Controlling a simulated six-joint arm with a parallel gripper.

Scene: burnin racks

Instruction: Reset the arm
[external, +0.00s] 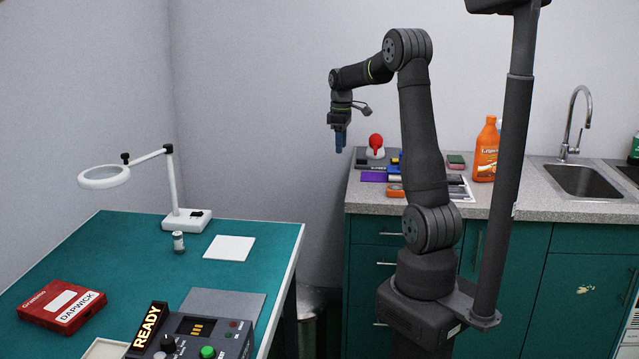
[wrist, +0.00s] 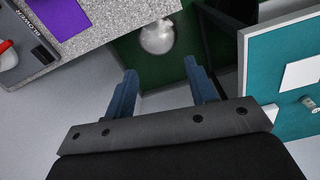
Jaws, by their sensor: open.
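My gripper (external: 340,140) hangs in the air, pointing down, to the left of the grey counter's near end and above the gap between counter and table. In the wrist view my gripper (wrist: 160,92) shows two blue fingers set wide apart, with nothing between them. Below the fingers are the floor and a round silvery bin (wrist: 157,37). The gripper touches nothing.
The green table (external: 130,235) at left holds a magnifier lamp (external: 175,190), a small jar (external: 178,242), a white pad (external: 230,248), a red case (external: 62,305) and a control box (external: 195,340). The counter (external: 540,205) holds an orange bottle (external: 485,150) and a sink (external: 582,180).

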